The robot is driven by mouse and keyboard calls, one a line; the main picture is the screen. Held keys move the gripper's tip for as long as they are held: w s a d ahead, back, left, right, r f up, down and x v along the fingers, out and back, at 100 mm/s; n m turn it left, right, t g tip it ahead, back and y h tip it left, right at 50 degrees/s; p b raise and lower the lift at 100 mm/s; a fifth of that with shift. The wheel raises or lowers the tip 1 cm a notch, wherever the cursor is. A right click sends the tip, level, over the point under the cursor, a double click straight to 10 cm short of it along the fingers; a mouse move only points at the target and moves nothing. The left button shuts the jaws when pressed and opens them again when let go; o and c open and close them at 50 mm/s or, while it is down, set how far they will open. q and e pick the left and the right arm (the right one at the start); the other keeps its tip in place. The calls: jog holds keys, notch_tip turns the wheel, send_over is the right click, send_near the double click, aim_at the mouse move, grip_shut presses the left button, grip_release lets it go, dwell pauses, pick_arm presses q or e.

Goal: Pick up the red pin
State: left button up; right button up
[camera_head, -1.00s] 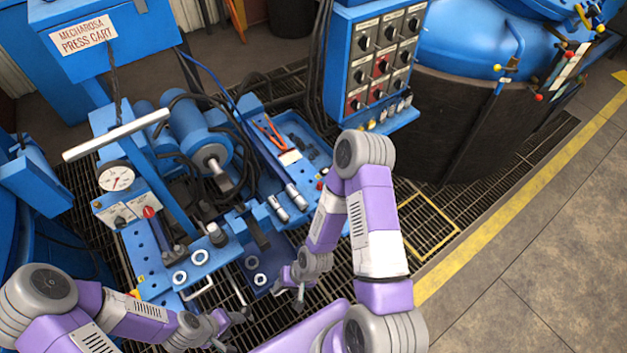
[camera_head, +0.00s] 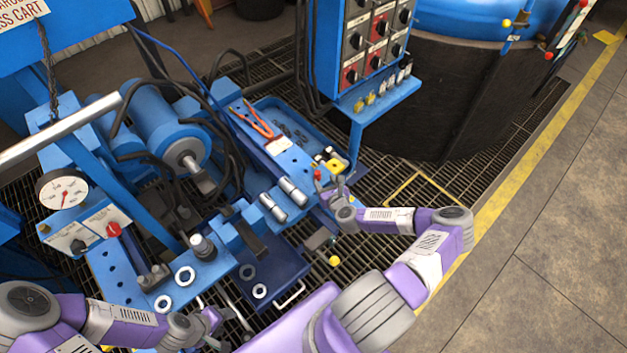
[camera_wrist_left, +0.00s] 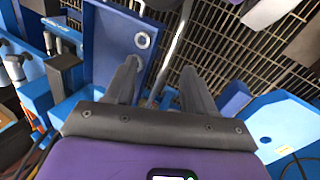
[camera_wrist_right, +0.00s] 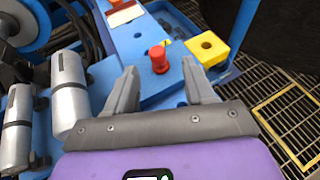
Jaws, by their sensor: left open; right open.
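The red pin (camera_head: 317,174) stands upright at the right end of the blue cart top, close to a yellow block. In the right wrist view the red pin (camera_wrist_right: 159,57) shows a round head and sits between and just beyond my fingertips. My right gripper (camera_wrist_right: 160,74) is open and empty, one finger on each side of the pin's line. In the head view my right gripper (camera_head: 329,188) is beside the pin, partly covering its base. My left gripper (camera_head: 217,325) is open and empty near the front of the cart. The left wrist view shows its spread fingers (camera_wrist_left: 160,70).
A yellow block with a hole (camera_wrist_right: 207,48) stands close right of the pin. Two silver cylinders (camera_wrist_right: 70,90) lie to its left. A blue control box (camera_head: 362,50) rises behind. A blue tray with washers (camera_head: 276,273) is at the cart's front. Floor grating lies right of the cart.

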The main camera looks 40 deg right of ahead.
aim_at(319, 176)
jog(key=shift+w+d+f, duration=0.3)
jog(key=shift+w+f, duration=0.15)
jog(key=shift+f, duration=0.05)
jog(key=x, duration=0.2)
jog(key=b+x, duration=0.2)
jog(key=x, duration=0.1)
jog(key=shift+w+a+f, duration=0.25)
jog(key=shift+w+a, duration=0.05)
jog(key=shift+w+d+f, duration=0.15)
jog(key=shift+w, duration=0.3)
grip_shut()
